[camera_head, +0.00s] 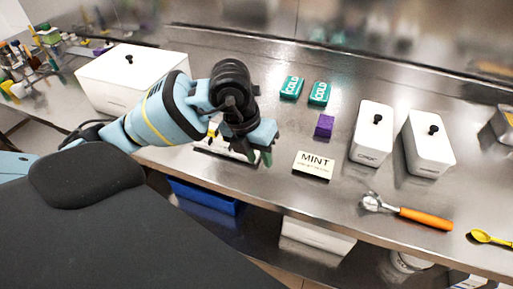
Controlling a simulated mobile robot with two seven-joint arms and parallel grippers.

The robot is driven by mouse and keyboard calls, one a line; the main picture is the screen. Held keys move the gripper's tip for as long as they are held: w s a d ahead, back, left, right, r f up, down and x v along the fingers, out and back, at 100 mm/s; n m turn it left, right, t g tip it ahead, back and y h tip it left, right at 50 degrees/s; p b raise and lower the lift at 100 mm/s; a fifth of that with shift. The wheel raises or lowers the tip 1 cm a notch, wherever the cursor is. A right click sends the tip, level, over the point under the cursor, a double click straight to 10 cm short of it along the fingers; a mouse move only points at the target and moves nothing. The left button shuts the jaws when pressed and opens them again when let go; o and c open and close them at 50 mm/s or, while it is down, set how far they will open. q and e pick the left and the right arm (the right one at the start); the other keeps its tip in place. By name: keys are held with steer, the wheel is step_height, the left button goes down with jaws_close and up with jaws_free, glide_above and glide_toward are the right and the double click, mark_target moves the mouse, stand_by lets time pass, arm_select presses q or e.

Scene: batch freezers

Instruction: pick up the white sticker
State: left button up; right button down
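My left gripper (260,156) hangs over the steel counter, pointing down, with its two dark green fingertips a little apart and nothing visible between them. A whitish card with black "MINT" lettering (313,163) lies on the counter to the right of the fingertips, apart from them. Another pale, flat item with a dark edge (212,148) lies left of the fingers, partly hidden by my gripper. I cannot tell for sure which of these is the white sticker. My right gripper is not in view.
Two teal "COLD" packs (319,93) and a purple block (324,126) lie behind the card. Two white lidded containers (429,143) stand to the right. An orange-handled scoop (425,217) and yellow spoon (490,238) lie near the front edge. A large white box (115,75) stands left.

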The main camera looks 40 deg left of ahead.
arm_select(q)
steer(key=w+a+y, duration=0.1)
steer(key=w+a+n+y, duration=0.1)
steer(key=a, duration=0.1)
steer(key=w+a+t, duration=0.1)
steer(key=a, duration=0.1)
steer(key=shift+w+a+r+n+y, duration=0.1)
steer(key=shift+a+n+y, duration=0.1)
steer(key=shift+n+y, duration=0.15)
steer(key=shift+d+x, duration=0.15)
steer(key=shift+x, duration=1.15)
steer(key=shift+d+x, duration=0.15)
steer(key=shift+x, duration=1.15)
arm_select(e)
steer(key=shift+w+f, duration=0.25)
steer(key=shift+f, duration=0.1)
arm_select(q)
steer(key=shift+c, duration=0.4)
steer(key=c, duration=0.5)
jaws_close()
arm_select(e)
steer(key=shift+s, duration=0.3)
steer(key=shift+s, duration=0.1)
